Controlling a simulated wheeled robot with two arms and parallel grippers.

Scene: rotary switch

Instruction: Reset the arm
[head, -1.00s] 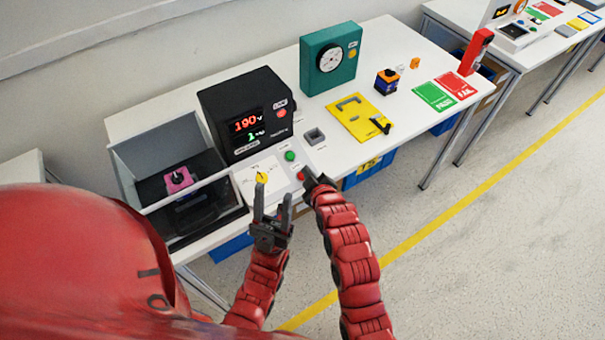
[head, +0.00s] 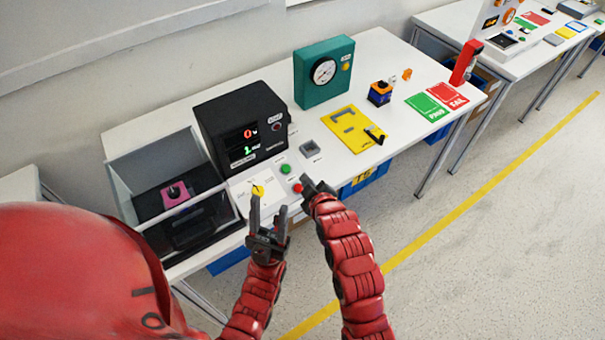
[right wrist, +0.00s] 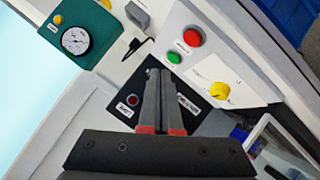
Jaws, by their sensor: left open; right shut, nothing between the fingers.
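A yellow rotary knob (head: 258,190) sits on a white panel at the table's front edge; it also shows in the right wrist view (right wrist: 219,90). Beside it are a green button (head: 285,169) and a red button (head: 297,188). The black meter box (head: 220,115) behind them shows a red 0 over a green reading, and its round lamp (head: 276,127) is dark. My left gripper (head: 267,210) is open and empty in front of the knob. My right gripper (head: 308,183) is shut and empty close to the red button; whether they touch is unclear. Its closed fingers show in the right wrist view (right wrist: 158,78).
A clear-walled bin with a pink-topped device (head: 174,193) stands left of the panel. A small grey socket (head: 308,149), a yellow plate (head: 345,122) and a teal gauge box (head: 312,84) lie to the right. Green and red cards (head: 428,107) are farther right.

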